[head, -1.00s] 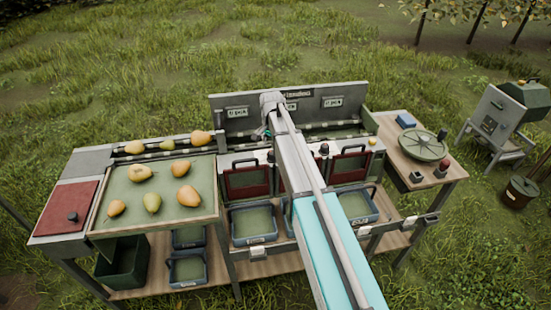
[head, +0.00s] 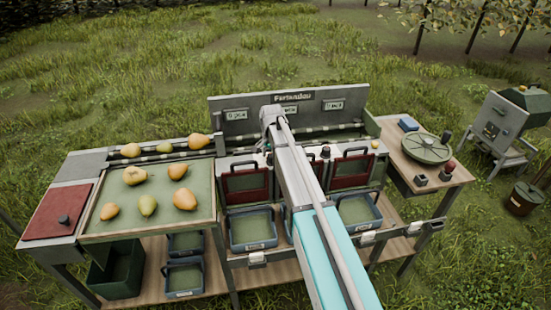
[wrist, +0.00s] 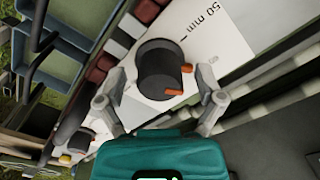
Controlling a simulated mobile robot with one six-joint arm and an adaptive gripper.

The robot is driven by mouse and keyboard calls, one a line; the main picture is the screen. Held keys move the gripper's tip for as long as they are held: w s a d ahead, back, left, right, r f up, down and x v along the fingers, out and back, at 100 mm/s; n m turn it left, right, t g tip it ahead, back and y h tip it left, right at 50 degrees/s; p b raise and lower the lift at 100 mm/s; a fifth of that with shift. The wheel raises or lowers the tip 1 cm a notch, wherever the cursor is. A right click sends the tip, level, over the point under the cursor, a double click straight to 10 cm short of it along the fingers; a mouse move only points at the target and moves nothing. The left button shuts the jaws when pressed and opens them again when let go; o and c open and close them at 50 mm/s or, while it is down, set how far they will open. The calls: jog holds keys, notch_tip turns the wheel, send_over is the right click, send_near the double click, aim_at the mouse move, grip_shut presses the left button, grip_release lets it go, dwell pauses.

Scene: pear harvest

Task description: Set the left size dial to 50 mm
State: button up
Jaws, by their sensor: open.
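In the wrist view a black round dial knob (wrist: 158,68) stands on a white plate (wrist: 205,40). "50 mm" is printed on the plate beyond it, near a short dark line. The knob has an orange mark on its top edge and another orange piece shows by its base; neither lies at the 50 mm print. My gripper (wrist: 165,88) is open, one finger at each side of the knob; I cannot tell whether they touch it.
A second black knob (wrist: 72,130) shows at lower left in the wrist view. In the head view a pear tray (head: 92,225) lies left, blue bins (head: 253,246) sit below the red flaps, and the backboard (head: 345,91) rises behind.

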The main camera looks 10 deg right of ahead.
jog(key=c, duration=1.1)
jog(key=shift+d, duration=0.55)
jog(key=shift+s+a, duration=0.1)
jog(key=shift+a, duration=0.35)
jog(key=shift+c, duration=0.2)
jog(key=shift+a, duration=0.15)
jog(key=o, duration=1.1)
jog(key=shift+o, duration=0.2)
